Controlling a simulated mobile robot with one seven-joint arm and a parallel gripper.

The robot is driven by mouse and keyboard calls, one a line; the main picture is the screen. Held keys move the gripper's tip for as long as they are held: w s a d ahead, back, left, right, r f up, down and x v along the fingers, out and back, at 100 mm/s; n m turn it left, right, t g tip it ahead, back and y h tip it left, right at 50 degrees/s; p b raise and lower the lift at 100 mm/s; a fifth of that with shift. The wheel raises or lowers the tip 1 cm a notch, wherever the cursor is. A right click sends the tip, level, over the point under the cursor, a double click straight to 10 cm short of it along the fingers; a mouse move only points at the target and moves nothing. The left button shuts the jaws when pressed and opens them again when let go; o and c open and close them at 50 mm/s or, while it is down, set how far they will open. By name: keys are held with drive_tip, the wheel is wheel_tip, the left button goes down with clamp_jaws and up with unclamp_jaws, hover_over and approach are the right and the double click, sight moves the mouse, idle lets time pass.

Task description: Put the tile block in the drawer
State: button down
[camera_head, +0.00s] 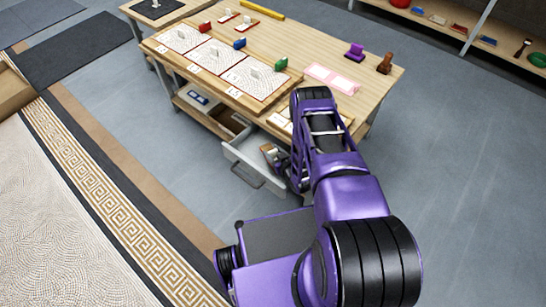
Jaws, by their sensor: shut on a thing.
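The workbench (375,85) has a grey drawer (262,172) pulled out from its front, with a bar handle on its front face. My gripper (270,156) is small in view at the open drawer, on its right side, partly hidden by my purple arm. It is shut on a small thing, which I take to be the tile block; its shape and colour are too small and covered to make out. I cannot tell whether it touches the drawer floor. The right part of the drawer is hidden behind my arm.
On the bench top are white mosaic panels (213,56), red (205,27), blue (240,43) and green (281,64) blocks, a pink tray (333,79), and purple (355,52) and brown (385,63) stamps. A lower shelf (190,101) is left of the drawer. The floor left of the drawer is clear.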

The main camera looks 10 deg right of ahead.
sight(274, 157)
drive_tip(key=shift+f+b, duration=0.3)
drive_tip(key=shift+f, duration=1.1)
drive_tip(key=shift+f, duration=0.1)
drive_tip(key=shift+c, duration=1.3)
unclamp_jaws()
